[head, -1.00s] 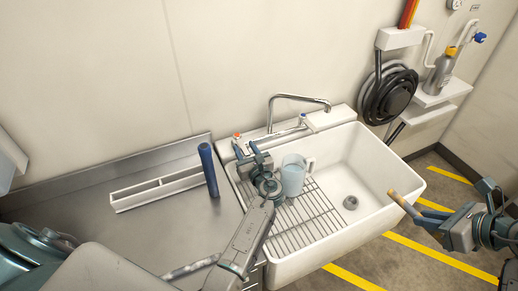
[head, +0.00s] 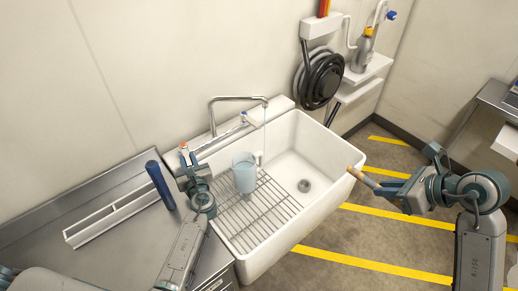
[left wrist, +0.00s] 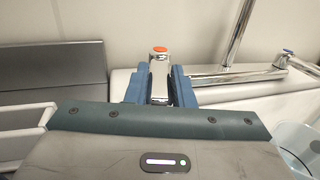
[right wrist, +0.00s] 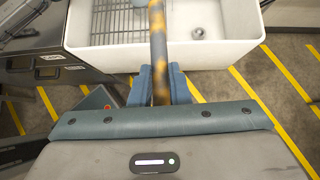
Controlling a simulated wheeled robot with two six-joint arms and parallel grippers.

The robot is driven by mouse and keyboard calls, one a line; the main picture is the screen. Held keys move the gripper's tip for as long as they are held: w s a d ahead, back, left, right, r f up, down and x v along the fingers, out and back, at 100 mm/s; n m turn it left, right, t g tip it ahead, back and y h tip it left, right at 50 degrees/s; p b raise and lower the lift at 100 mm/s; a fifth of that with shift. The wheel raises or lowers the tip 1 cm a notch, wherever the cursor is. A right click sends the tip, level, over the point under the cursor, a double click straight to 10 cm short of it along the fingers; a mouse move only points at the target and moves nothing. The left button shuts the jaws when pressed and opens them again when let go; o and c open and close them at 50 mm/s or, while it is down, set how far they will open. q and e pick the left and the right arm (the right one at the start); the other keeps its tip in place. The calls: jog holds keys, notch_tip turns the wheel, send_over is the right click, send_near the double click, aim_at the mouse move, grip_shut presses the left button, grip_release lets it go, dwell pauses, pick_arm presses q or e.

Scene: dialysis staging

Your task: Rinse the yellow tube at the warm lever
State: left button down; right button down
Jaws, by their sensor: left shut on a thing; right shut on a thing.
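My left gripper (head: 187,166) is shut on the orange-capped lever (head: 183,147) at the left end of the tap; the lever stands between the fingers in the left wrist view (left wrist: 159,62). My right gripper (head: 380,187) is shut on the yellow tube (head: 357,175), held tilted just outside the sink's right edge. The right wrist view shows dark blotches on the tube (right wrist: 158,42). A thin, faint stream appears to fall from the tap spout (head: 240,98) into the white sink (head: 275,257).
A clear jug (head: 244,176) with bluish contents stands on the wire grid (head: 262,215) in the sink. A blue-capped lever (head: 244,116) is further right on the tap. A dark blue tube (head: 160,186) leans by a white rack (head: 90,233). The sink's right half is clear.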

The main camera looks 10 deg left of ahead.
pick_arm(q)
jog(key=c, duration=1.4)
grip_release()
jog(key=shift+c, duration=0.2)
jog(key=shift+o, duration=1)
jog(key=shift+w, duration=0.1)
pick_arm(e)
jog(key=shift+a, duration=0.1)
notch_tip(320, 180, down, 3)
jog(key=b, duration=0.3)
jog(key=shift+f, duration=0.1)
pick_arm(q)
jog(key=v, duration=1.2)
jog(key=shift+a, duration=0.1)
jog(key=shift+f, duration=0.15)
pick_arm(e)
jog(key=shift+f, duration=0.1)
